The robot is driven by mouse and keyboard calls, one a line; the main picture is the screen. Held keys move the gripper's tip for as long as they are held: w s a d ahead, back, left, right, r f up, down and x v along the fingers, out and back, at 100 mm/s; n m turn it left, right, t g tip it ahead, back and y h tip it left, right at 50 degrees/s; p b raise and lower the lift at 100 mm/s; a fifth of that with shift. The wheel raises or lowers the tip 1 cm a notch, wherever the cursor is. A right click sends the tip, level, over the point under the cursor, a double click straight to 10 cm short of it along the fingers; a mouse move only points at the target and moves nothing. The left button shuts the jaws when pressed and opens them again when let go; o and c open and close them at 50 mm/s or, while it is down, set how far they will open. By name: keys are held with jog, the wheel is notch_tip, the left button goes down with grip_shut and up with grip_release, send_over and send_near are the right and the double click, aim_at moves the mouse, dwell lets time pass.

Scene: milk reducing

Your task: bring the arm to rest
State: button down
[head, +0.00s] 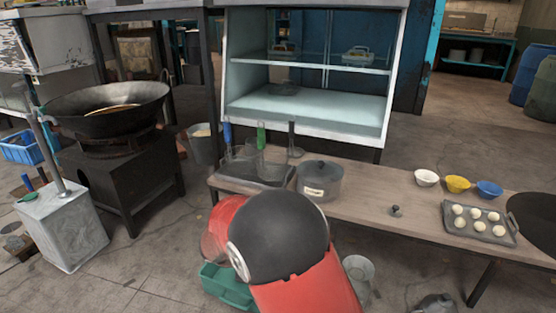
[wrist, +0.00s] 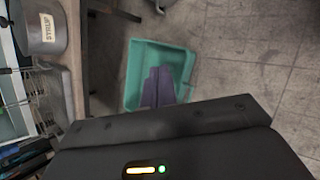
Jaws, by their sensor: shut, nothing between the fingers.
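My arm (head: 285,240), red with a black rounded cover, rises at the bottom middle of the head view, in front of the wooden table. It hides my gripper in that view. In the wrist view the dark body of my gripper (wrist: 165,135), with an orange and a green light, fills the lower part. It is shut and holds nothing. A green tub (wrist: 185,65) with a dark purple cloth-like thing (wrist: 160,85) in it lies on the floor beyond; the tub also shows in the head view (head: 226,290), partly behind my arm.
The wooden table (head: 365,195) bears a grey lidded pot (head: 320,181), small bowls (head: 458,183) and a tray of dough balls (head: 480,222). A metal bucket (head: 358,268) stands close right of my arm. A wok (head: 108,108) stands left.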

jog(key=s+d+r+m+g+y+p, duration=0.1)
jog(key=s+d+r+m, duration=0.4)
jog(key=d+r, duration=0.3)
jog(key=s+d+r+m+g+y+p, duration=0.1)
jog(key=s+d+r+m+y+p, duration=0.1)
jog(key=s+d+r+m, duration=0.45)
jog(key=s+d+r+m+t+y+p, duration=0.1)
jog(key=s+d+r+m, duration=0.1)
jog(key=s+r, duration=0.3)
jog(key=s+d+r+m+t+y+p, duration=0.1)
jog(key=s+r+m, duration=0.3)
jog(key=s, duration=0.5)
jog(key=shift+d+r+t+y+p, duration=0.3)
jog(key=shift+d+r, duration=0.6)
jog(key=shift+r, duration=0.35)
